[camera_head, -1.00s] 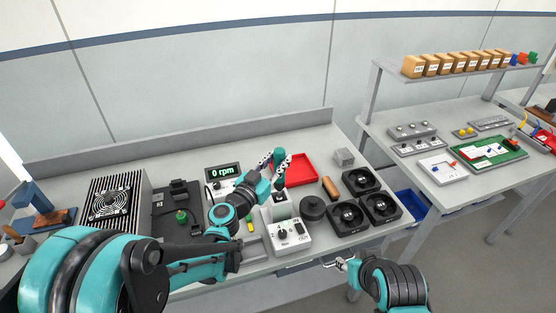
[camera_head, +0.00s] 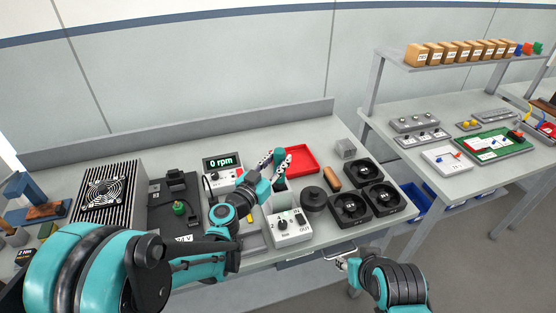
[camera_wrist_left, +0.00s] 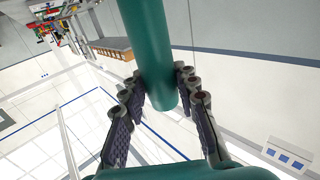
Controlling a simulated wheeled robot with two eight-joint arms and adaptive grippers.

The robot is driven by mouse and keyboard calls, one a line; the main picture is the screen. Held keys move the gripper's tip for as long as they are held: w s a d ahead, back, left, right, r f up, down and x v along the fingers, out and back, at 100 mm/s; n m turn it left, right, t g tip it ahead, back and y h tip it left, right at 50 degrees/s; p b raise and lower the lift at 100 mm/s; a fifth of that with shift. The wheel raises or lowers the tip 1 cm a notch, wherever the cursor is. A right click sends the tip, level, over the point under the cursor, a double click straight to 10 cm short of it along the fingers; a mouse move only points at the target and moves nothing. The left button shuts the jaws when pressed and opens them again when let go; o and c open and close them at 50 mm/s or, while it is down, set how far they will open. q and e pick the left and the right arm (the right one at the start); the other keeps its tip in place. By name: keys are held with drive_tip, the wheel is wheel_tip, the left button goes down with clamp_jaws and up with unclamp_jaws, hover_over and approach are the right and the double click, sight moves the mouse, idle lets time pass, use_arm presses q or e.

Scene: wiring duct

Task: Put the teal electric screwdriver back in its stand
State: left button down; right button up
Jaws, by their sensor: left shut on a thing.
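The teal electric screwdriver (camera_head: 279,157) is upright between the fingertips of my left gripper (camera_head: 276,162) in the head view. In the left wrist view the screwdriver (camera_wrist_left: 152,55) shows as a thick teal cylinder between both fingers of my left gripper (camera_wrist_left: 163,92), which is shut on it. Its lower end is just at the top of the pale stand (camera_head: 279,201), behind the control box; I cannot tell whether it is inside the stand. My right gripper (camera_head: 346,263) is low, off the table's front edge; its jaw state is unclear.
A red tray (camera_head: 305,149) lies behind the stand. A black round part (camera_head: 313,199), a brown cylinder (camera_head: 332,178) and black fans (camera_head: 351,208) stand to the right. A control box (camera_head: 289,229) is in front. The 0 rpm display (camera_head: 222,163) is to the left.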

use_arm(q)
drive_tip(key=shift+f+b, duration=1.3)
drive_tip(key=shift+f, duration=0.3)
drive_tip(key=c, duration=1.1)
unclamp_jaws()
drive_tip(key=shift+o, duration=0.2)
drive_tip(key=v, duration=1.2)
drive_tip(key=shift+f, duration=0.1)
